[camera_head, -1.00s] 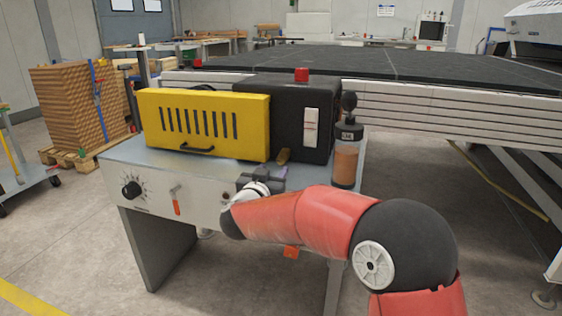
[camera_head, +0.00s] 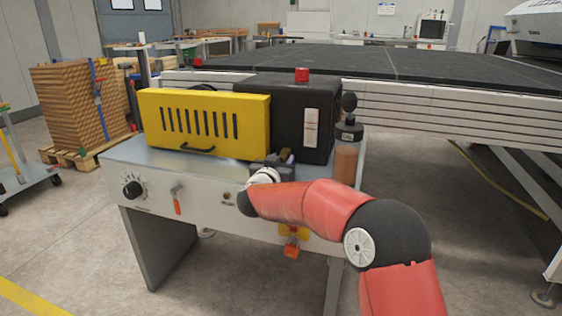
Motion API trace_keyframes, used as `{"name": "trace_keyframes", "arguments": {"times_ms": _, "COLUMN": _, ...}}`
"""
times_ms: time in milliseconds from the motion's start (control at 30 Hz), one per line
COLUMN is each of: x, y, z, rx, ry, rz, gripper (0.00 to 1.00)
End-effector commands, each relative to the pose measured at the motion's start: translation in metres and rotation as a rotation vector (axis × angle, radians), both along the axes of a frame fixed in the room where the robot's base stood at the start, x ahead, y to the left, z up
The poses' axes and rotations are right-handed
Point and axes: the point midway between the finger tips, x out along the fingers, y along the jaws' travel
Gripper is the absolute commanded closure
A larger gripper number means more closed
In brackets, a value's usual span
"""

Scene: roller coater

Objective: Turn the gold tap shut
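A small gold-brown piece (camera_head: 285,155), which looks like the gold tap, shows on the table top in front of the black box. It is small and partly covered, so its turn position is unclear. My gripper (camera_head: 284,165) is dark grey and right at this piece, at the end of my red arm. I cannot tell whether it touches the piece. Its fingers are hidden or too small to read as open or shut.
A yellow slotted cover (camera_head: 205,118) and a black box (camera_head: 290,112) stand behind my gripper. A bottle with brown contents (camera_head: 346,160) stands close on the right. The front panel (camera_head: 155,190) carries a black knob and an orange-tipped lever (camera_head: 177,200). Yellow and orange parts (camera_head: 292,245) hang below my arm.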

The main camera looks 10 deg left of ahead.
Motion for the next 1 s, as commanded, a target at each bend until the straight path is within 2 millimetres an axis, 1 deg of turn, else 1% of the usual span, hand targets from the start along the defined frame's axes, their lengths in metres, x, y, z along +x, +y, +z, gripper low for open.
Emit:
{"name": "trace_keyframes", "arguments": {"times_ms": 33, "x": -0.0001, "y": 0.0, "z": 0.0001, "rx": 0.0, "ry": 0.0, "rz": 0.0, "gripper": 0.68}}
{"name": "trace_keyframes", "arguments": {"times_ms": 267, "x": -0.0002, "y": 0.0, "z": 0.0001, "rx": 0.0, "ry": 0.0, "rz": 0.0, "gripper": 0.98}}
{"name": "trace_keyframes", "arguments": {"times_ms": 367, "x": -0.0004, "y": 0.0001, "z": -0.0006, "rx": 0.017, "ry": -0.001, "rz": 0.0, "gripper": 0.98}}
{"name": "trace_keyframes", "arguments": {"times_ms": 533, "x": -0.0005, "y": 0.0, "z": -0.0008, "rx": 0.119, "ry": -0.01, "rz": 0.0, "gripper": 0.98}}
{"name": "trace_keyframes", "arguments": {"times_ms": 800, "x": -0.0003, "y": -0.0001, "z": 0.0001, "rx": 0.133, "ry": -0.01, "rz": -0.001, "gripper": 0.98}}
{"name": "trace_keyframes", "arguments": {"times_ms": 833, "x": -0.0003, "y": -0.0001, "z": 0.0001, "rx": 0.133, "ry": -0.01, "rz": -0.001, "gripper": 0.74}}
{"name": "trace_keyframes", "arguments": {"times_ms": 1000, "x": -0.0003, "y": -0.0001, "z": 0.0, "rx": 0.132, "ry": -0.01, "rz": 0.0, "gripper": 0.53}}
